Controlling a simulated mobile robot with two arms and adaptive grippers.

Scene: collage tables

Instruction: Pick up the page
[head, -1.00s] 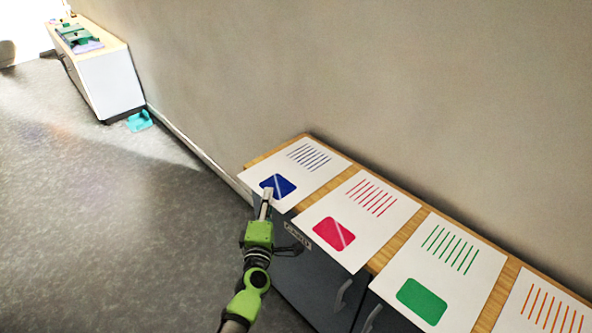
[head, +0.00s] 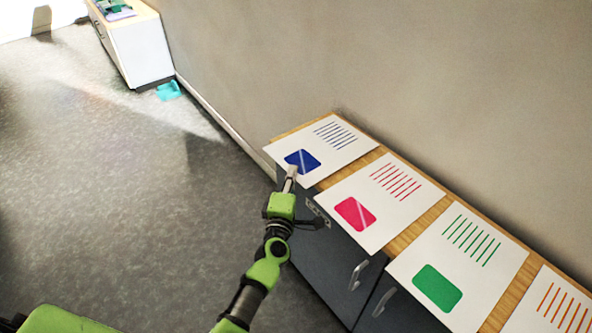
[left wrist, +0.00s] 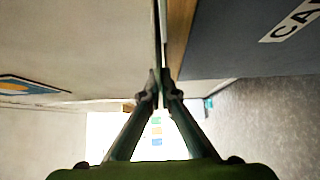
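The white page with a blue square and blue lines (head: 325,148) lies at the far end of the long wooden-topped cabinet, its front edge over the cabinet's front. My left gripper (head: 291,172) is at that front edge, by the blue square. In the left wrist view the left gripper's fingertips (left wrist: 159,76) come together on the thin, edge-on page (left wrist: 158,35), so it looks shut on it. The page appears flat on the top. My right gripper is not in view.
Pages with a pink square (head: 385,220), a green square (head: 440,290) and orange lines (head: 560,305) lie along the wooden top (head: 400,243). A wall stands behind. A white cabinet (head: 142,50) and a teal object (head: 168,90) are farther off. Open floor (head: 120,180) lies left.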

